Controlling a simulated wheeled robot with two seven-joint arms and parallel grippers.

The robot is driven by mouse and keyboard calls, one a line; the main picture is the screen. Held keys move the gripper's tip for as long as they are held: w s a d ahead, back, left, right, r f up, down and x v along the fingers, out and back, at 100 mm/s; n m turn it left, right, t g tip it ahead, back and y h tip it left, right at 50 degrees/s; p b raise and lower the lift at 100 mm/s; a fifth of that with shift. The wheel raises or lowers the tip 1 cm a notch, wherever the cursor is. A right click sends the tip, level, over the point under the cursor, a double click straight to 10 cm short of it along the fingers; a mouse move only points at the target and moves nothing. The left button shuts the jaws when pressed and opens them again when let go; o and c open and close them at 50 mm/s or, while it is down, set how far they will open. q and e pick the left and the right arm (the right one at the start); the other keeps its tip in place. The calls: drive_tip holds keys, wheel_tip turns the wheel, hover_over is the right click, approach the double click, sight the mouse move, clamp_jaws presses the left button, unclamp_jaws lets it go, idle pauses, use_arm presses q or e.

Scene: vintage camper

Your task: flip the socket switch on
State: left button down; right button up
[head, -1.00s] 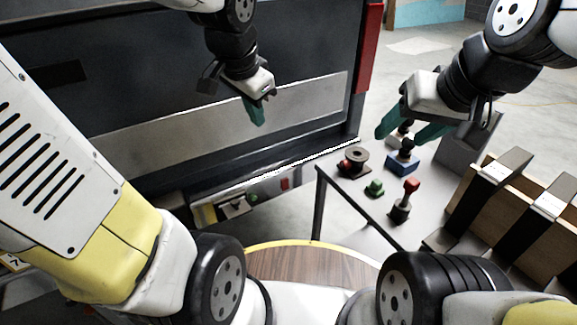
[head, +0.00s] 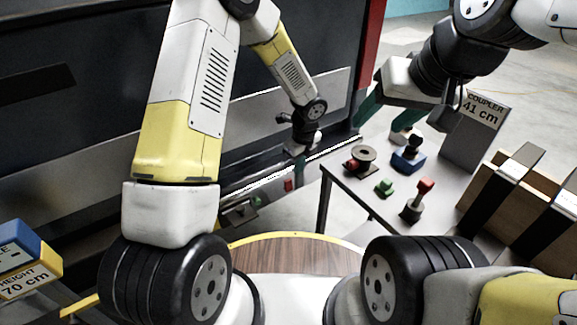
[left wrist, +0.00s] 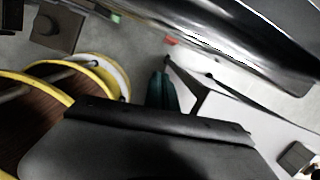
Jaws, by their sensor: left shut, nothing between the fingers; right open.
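A low panel (head: 240,212) under the camper's bottom edge carries a small red part (head: 288,185). I cannot tell for sure which part is the socket switch. A red part (left wrist: 171,41) and a green part (left wrist: 114,17) also show in the left wrist view. My left gripper (head: 299,153) is small in the head view, by the camper's lower edge, above and just right of the red part. Its green fingers are shut and empty in the left wrist view (left wrist: 161,92); I see no contact. My right gripper (head: 386,118) is open above the table's back edge.
A "COUPLER 41 cm" sign (head: 483,112) and wooden blocks (head: 520,190) stand right. A round wooden top (head: 290,258) lies near.

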sight(292, 188)
use_arm(q)
drive_tip(key=f+m, duration=0.1)
drive_tip(key=f, duration=0.1)
drive_tip(key=d+f+m, duration=0.1)
drive_tip(key=f, duration=0.1)
drive_tip(key=shift+f, duration=0.1)
drive_tip(key=shift+f, duration=0.1)
drive_tip(key=shift+w+a+f, duration=0.5)
drive_tip(key=shift+w+f, duration=0.2)
drive_tip(key=shift+f, duration=1)
drive_tip(key=shift+w+a+f, duration=0.5)
drive_tip(key=shift+w+f, duration=0.2)
drive_tip(key=shift+f, duration=1)
drive_tip(key=shift+w+a+f, duration=0.5)
drive_tip(key=shift+w+f, duration=0.2)
drive_tip(key=shift+f, duration=1)
